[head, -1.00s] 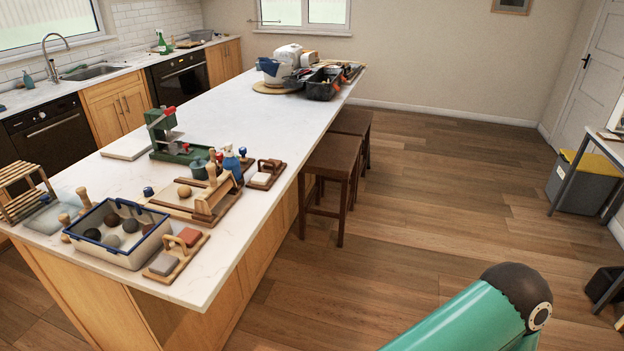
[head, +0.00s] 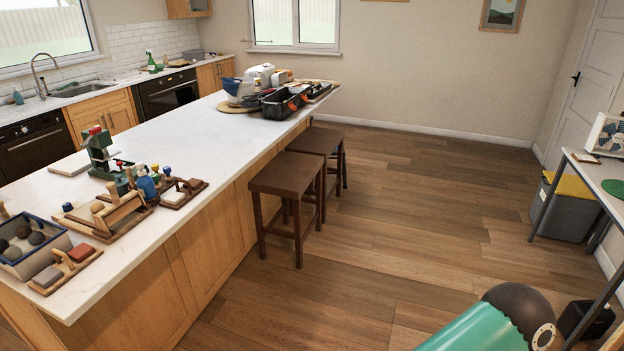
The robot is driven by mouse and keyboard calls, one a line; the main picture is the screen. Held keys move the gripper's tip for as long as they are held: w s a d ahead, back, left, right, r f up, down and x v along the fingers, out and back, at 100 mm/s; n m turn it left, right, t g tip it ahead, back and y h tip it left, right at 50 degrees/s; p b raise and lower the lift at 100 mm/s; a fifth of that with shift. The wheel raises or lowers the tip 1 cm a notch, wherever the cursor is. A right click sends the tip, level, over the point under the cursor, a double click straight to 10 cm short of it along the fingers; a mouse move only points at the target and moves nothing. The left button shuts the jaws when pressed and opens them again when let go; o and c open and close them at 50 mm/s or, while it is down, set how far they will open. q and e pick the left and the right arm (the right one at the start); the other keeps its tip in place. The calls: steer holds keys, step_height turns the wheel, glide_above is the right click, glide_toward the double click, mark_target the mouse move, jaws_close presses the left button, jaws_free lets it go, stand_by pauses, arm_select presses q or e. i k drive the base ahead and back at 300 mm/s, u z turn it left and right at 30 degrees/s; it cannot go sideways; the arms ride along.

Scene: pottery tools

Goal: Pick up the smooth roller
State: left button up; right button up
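I cannot pick out the smooth roller for certain in the head view. Pottery tools crowd the near left end of the white island counter (head: 215,143). A wooden frame tool (head: 118,215) with a pale wooden ball on it lies on a brown board there. A small wooden knob or handle (head: 4,213) shows at the left picture edge, mostly cut off. Neither of my grippers is in view; only a teal part of my own arm shows at the bottom right.
A blue-rimmed tray (head: 30,246) of clay balls and a board with two blocks (head: 66,268) sit near the counter's front edge. A green press (head: 98,148) stands behind. Two dark stools (head: 287,180) stand along the right side. The wooden floor (head: 420,200) is open.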

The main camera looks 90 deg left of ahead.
mark_target(111, 186)
steer(key=z, duration=0.4)
steer(key=i, duration=0.25)
steer(key=u, duration=2.4)
steer(key=i, duration=0.15)
steer(key=u, duration=1.45)
steer(key=k, duration=0.25)
steer(key=u, duration=0.45)
steer(key=i, duration=1.5)
steer(key=z, duration=0.45)
